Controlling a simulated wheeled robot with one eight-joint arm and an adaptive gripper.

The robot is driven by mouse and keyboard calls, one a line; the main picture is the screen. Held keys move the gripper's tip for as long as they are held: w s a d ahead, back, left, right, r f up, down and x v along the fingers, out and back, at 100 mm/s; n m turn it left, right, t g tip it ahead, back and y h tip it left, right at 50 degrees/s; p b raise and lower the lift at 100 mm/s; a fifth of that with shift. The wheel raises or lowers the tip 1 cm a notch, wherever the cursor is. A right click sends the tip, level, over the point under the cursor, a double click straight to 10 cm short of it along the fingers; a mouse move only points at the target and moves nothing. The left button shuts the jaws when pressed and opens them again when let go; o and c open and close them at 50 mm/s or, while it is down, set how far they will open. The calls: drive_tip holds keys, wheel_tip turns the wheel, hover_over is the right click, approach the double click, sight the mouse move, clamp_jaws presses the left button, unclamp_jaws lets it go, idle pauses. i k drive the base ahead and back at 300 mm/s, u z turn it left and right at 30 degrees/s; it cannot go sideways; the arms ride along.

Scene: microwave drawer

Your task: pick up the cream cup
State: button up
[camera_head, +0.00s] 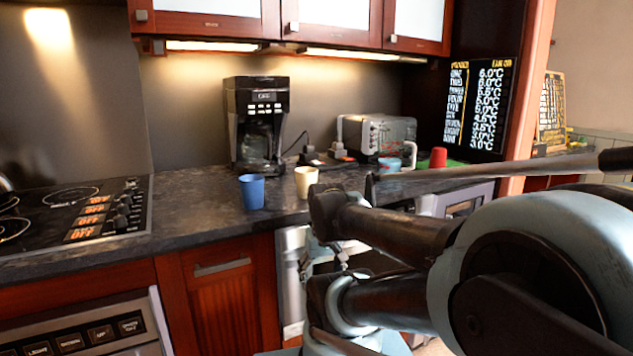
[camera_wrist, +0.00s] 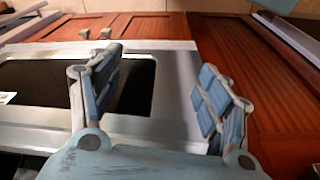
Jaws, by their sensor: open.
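The cream cup (camera_head: 305,182) stands upright near the front edge of the dark counter, just right of a blue cup (camera_head: 252,191). Part of my arm shows close to its lower right side. The cream cup is not in the wrist view. My gripper (camera_wrist: 160,82) is open in the wrist view, with its two blue-grey padded fingers wide apart and nothing between them. It faces a silver appliance front with a dark window (camera_wrist: 135,85) and red-brown wooden cabinet doors. In the head view my arm reaches down in front of the cabinets, below the counter top.
A coffee maker (camera_head: 257,125) stands behind the cups, with a toaster (camera_head: 378,133) to the right. A red cup (camera_head: 438,157) and a teal-and-red mug (camera_head: 389,165) stand farther right. A stove top (camera_head: 75,210) is at left. The counter (camera_head: 205,215) left of the blue cup is clear.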

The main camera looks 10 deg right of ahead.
sight(305, 176)
drive_tip(key=u, duration=0.9)
drive_tip(key=k, duration=1.85)
drive_tip(key=z, duration=1)
drive_tip(key=i, duration=0.5)
drive_tip(key=u, duration=0.05)
